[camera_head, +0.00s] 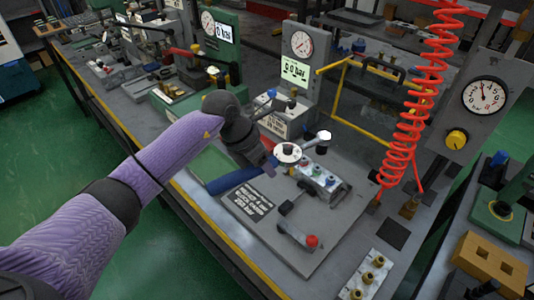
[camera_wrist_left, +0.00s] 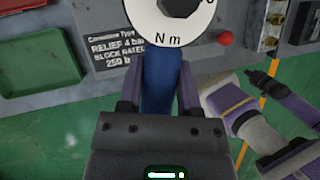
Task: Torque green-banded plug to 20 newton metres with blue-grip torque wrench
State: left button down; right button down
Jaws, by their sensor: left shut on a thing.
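My left gripper (camera_head: 268,164) is shut on the blue grip of the torque wrench (camera_head: 232,178). The wrench's round white dial (camera_head: 287,152) lies over the back left of the silver valve block (camera_head: 322,182). In the left wrist view the blue grip (camera_wrist_left: 160,82) sits between both fingers (camera_wrist_left: 158,90), and the dial (camera_wrist_left: 178,18), marked "N m", is just beyond. I cannot make out a green band on any plug, nor whether the wrench head is seated on one. My right gripper (camera_wrist_left: 262,80) seems to show small at the right of the wrist view; its opening is unclear.
The grey plate (camera_head: 245,212) under the block bears a label and a red knob (camera_head: 311,241). A strip with brass fittings (camera_head: 368,276) lies in front. A red coiled hose (camera_head: 410,120) hangs at right. A gauge stand (camera_head: 297,70) and a yellow frame (camera_head: 340,95) stand behind.

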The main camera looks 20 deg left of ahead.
pick_arm(q)
notch_tip(320, 180, down, 5)
jog(key=b, duration=0.3)
dwell(0.4)
jog(key=shift+r, duration=0.1)
dwell(0.6)
jog(key=shift+f+b, duration=1.1)
jog(key=shift+f, duration=0.25)
dwell(0.3)
jog(key=shift+w+a+f+m+g+b, duration=0.1)
jog(key=shift+w+a+m+g+b, duration=0.2)
jog(key=shift+w+a+m+b, duration=1.05)
jog(key=shift+s+d+n+b, duration=0.35)
jog(key=shift+s+b, duration=0.1)
jog(key=shift+b, duration=0.15)
